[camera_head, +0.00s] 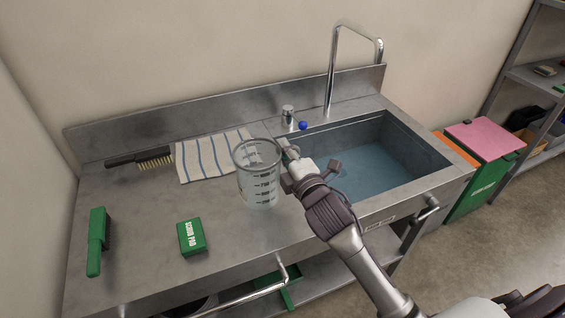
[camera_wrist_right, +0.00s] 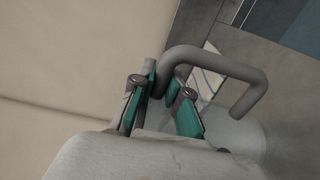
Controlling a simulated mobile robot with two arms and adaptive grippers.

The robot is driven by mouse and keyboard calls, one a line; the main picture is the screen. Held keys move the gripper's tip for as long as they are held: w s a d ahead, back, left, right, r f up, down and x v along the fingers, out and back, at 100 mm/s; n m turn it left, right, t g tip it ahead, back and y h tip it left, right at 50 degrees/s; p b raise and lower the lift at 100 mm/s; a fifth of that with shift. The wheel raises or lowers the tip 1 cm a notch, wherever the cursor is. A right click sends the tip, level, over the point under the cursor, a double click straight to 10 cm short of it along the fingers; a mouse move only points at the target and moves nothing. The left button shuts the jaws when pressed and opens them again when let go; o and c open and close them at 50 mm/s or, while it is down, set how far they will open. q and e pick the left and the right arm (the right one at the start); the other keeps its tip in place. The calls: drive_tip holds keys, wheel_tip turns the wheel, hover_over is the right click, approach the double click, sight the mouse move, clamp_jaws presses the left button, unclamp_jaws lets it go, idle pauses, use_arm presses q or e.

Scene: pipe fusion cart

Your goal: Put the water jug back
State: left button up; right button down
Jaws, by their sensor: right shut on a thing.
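The water jug (camera_head: 259,179) is a clear measuring jug with dark printed marks. It is upright at the middle of the steel counter, left of the sink and at the front edge of the striped cloth. My right gripper (camera_head: 287,160) is at the jug's right side. In the right wrist view my right gripper (camera_wrist_right: 170,97) is shut on the jug's handle (camera_wrist_right: 254,82), a grey loop between its green-padded fingers. I cannot tell if the jug's base touches the counter. My left gripper is not in view.
A striped cloth (camera_head: 213,157), a wire brush (camera_head: 150,160), a green scrub pad box (camera_head: 191,237) and a green brush (camera_head: 97,241) lie on the counter (camera_head: 145,205). The sink (camera_head: 375,172) with its tall tap (camera_head: 331,75) is right. Counter between jug and scrub pad is clear.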

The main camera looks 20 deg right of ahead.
wheel_tip(320, 180, down, 4)
drive_tip(key=shift+a+f, duration=0.1)
idle(0.4)
drive_tip(key=shift+f, duration=0.15)
drive_tip(key=c, duration=1.2)
unclamp_jaws()
drive_tip(key=shift+o, duration=0.2)
